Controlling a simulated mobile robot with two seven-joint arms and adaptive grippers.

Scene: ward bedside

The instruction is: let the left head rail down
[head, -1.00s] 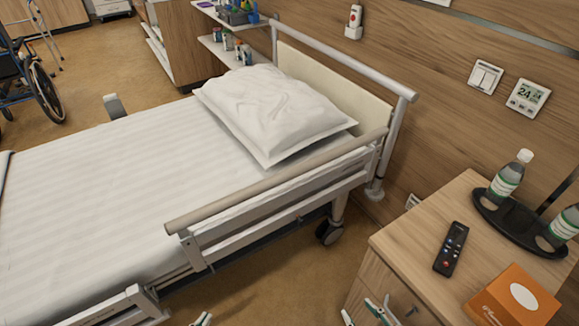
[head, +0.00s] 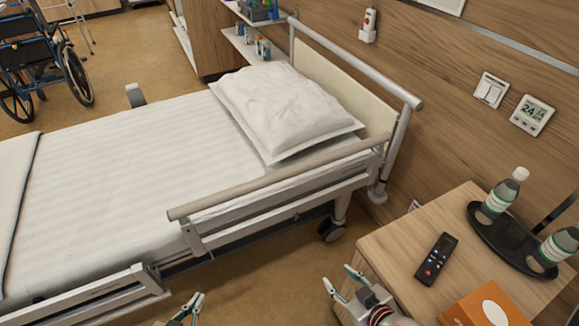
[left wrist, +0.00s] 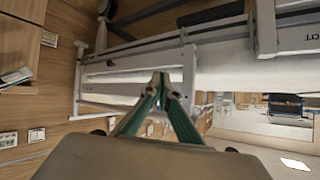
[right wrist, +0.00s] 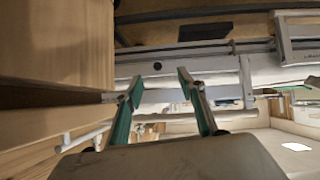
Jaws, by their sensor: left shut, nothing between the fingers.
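The left head rail (head: 280,180) runs along the near side of the bed beside the pillow. It has a beige top tube on a white frame and stands raised above the mattress. My left gripper (head: 192,302) is low at the picture's bottom, short of the rail and apart from it. In the left wrist view its green fingertips (left wrist: 160,76) meet, with the rail's bars (left wrist: 120,78) beyond them. My right gripper (head: 340,279) is beside the bedside cabinet, below the rail's head end. Its fingers are apart and empty in the right wrist view (right wrist: 160,77).
The cabinet (head: 455,214) at the right holds a remote (head: 436,259), an orange box (head: 486,306) and a black tray (head: 481,224) with two bottles. A lower foot-side rail (head: 90,297) is at the bottom left. Floor (head: 262,280) shows between bed and cabinet.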

